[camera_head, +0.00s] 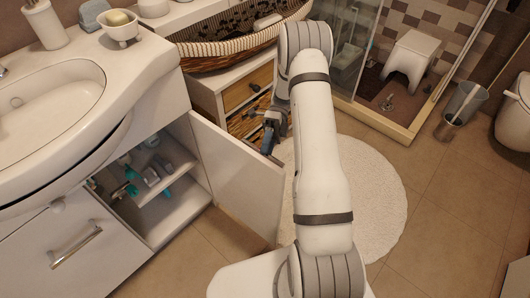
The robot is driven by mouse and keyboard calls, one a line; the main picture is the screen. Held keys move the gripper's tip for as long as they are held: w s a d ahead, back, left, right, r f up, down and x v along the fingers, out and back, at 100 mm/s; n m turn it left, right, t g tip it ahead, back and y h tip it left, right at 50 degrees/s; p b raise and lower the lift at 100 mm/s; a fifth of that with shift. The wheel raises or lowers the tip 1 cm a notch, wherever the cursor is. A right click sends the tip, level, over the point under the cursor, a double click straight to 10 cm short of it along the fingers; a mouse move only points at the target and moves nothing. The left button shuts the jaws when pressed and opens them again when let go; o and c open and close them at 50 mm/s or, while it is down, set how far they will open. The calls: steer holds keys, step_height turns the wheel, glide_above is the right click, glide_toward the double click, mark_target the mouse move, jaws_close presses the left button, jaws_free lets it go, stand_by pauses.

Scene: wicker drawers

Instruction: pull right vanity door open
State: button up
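The right vanity door (238,180) is white and stands swung open, jutting out to the right from the vanity cabinet. Behind it the shelves (160,185) inside the cabinet show, with small bottles and teal items on them. My gripper (266,146) is dark and sits at the door's far side, near its upper outer edge. The door's top edge and my arm partly hide the fingers. I cannot tell whether they touch the door or hold its handle, which is not visible.
A left vanity door (70,250) with a metal handle is shut. A wicker drawer unit (238,92) with a long basket (225,50) on top stands behind my gripper. A round white rug (378,195) lies to the right. A bin (462,102) stands farther right.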

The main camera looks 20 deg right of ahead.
steer(key=p+v, duration=0.2)
steer(key=v, duration=0.4)
steer(key=shift+w+d, duration=0.1)
